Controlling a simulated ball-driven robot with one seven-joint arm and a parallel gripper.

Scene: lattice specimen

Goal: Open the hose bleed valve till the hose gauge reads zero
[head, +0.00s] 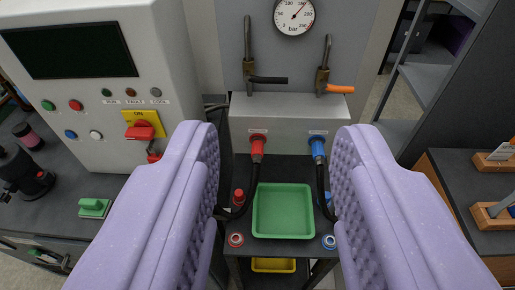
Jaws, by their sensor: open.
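A round gauge (294,14), marked bar, is at the top centre, cut by the frame edge; its needle points up and right, off zero. Below it are two pipe valves: one with a black lever (268,80) at left, one with an orange lever (340,89) at right. Both levers lie roughly level, pointing right. I cannot tell from labels which is the bleed valve. A red coupling (257,148) and a blue coupling (318,148) with black hoses sit on the box front below. My gripper (278,135) is open and empty, its lavender fingers either side of the couplings, short of the levers.
A green tray (283,232) lies on a dark stand between the hoses, with a red ring (236,240) and blue ring (329,242). A control cabinet (100,130) with a red switch (139,130) stands left. A bench (462,205) stands right.

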